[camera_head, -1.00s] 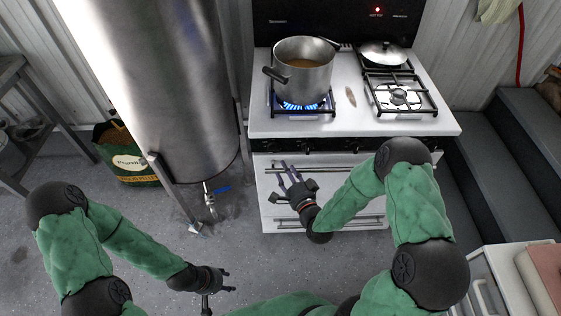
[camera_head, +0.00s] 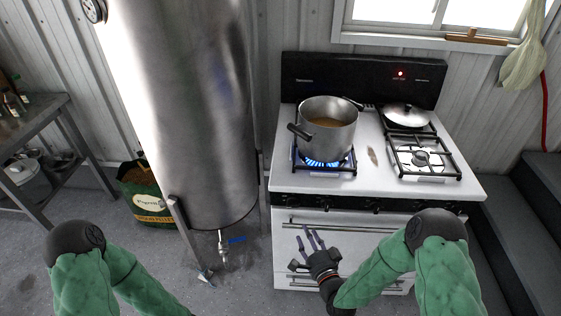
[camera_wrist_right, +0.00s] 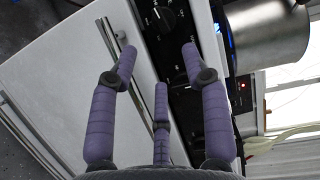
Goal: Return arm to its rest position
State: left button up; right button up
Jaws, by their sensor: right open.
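My right gripper (camera_head: 310,240) is in front of the stove's lower front in the head view. Its purple fingers are spread open and hold nothing. In the right wrist view the open fingers (camera_wrist_right: 160,75) point toward the control knobs (camera_wrist_right: 160,20), with no object between them. My left arm (camera_head: 130,280) comes in at the lower left of the head view, and its gripper is outside the picture. The right arm (camera_head: 400,265) is bent, with its elbow at the right.
A steel pot (camera_head: 328,130) of brownish liquid stands on a lit burner of the white stove (camera_head: 375,185). A lid (camera_head: 405,114) lies on a rear burner. A tall metal tank (camera_head: 200,120) is left of the stove. Dark steps (camera_head: 510,225) rise at the right.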

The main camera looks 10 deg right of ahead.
jog(key=s+a+f+n+g+y, duration=0.1)
jog(key=s+a+f+n+g, duration=0.2)
jog(key=f, duration=0.4)
jog(key=s+a+f+n+g, duration=0.1)
jog(key=f+n+g, duration=0.2)
jog(key=f+g, duration=0.25)
jog(key=s+a+f+n+g, duration=0.2)
jog(key=s+f+n+g, duration=0.1)
jog(key=s, duration=0.4)
jog(key=s+a+f+n+g+y, duration=0.1)
jog(key=s+a+f+n+g, duration=0.2)
jog(key=s+f+g, duration=0.2)
jog(key=s, duration=0.3)
jog(key=shift+s+a+f, duration=0.25)
jog(key=shift+a, duration=0.1)
